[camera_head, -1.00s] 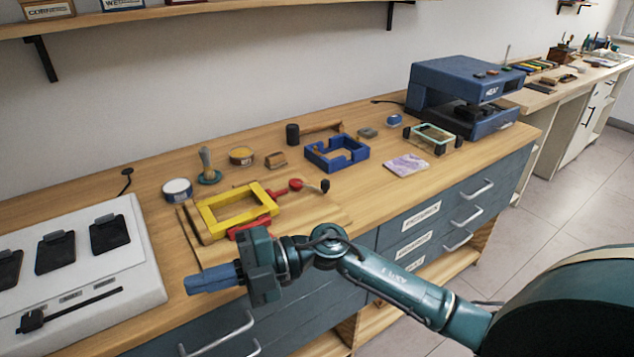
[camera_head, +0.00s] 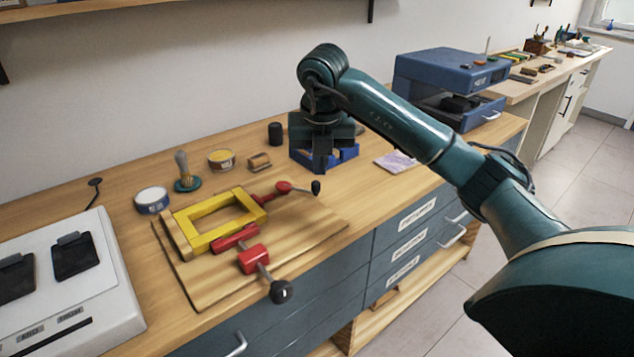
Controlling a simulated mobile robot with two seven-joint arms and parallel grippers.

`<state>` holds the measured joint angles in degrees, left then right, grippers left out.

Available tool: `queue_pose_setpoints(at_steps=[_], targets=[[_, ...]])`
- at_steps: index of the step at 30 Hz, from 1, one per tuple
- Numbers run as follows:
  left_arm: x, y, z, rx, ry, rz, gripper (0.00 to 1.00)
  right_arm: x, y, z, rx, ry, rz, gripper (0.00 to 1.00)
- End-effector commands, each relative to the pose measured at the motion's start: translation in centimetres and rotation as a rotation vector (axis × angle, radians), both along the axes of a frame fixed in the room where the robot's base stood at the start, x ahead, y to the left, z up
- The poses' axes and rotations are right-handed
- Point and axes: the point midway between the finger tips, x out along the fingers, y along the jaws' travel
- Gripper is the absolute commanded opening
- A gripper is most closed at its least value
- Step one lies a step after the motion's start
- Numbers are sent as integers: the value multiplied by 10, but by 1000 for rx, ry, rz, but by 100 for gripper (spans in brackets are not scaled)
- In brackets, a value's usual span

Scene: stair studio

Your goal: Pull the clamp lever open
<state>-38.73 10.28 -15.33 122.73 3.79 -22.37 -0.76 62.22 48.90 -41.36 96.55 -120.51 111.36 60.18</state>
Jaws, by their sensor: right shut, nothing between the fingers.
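A yellow frame (camera_head: 189,237) lies on a wooden board (camera_head: 215,290). Two red clamps stand at it: a far one (camera_head: 283,187) whose lever ends in a black knob (camera_head: 316,187), and a near one (camera_head: 252,259) whose lever ends in a black knob (camera_head: 280,291) over the board's front edge. My right gripper (camera_head: 320,170) points down, shut and empty. In the picture it is just above the far knob and in front of a blue frame (camera_head: 348,153), which it partly hides. I cannot tell its height or whether it touches anything. My left gripper is not in view.
A white jar (camera_head: 152,200), a stamp (camera_head: 184,172), a yellow tin (camera_head: 221,160) and a dark cylinder (camera_head: 275,133) stand behind the clamps. A blue machine (camera_head: 440,78) stands at the right. A white panel (camera_head: 110,290) lies at the left.

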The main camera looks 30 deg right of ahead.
Motion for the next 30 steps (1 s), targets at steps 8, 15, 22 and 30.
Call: queue_pose_setpoints(at_steps=[8,15,22,30], targets=[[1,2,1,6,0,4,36,6,-4,-34,2,6,1,0],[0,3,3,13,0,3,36,17,-9,-85,2,7,2,0],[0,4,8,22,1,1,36,41,-22,-97,3,2,0,0],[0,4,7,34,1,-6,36,55,-31,-98,2,1,2,0]])
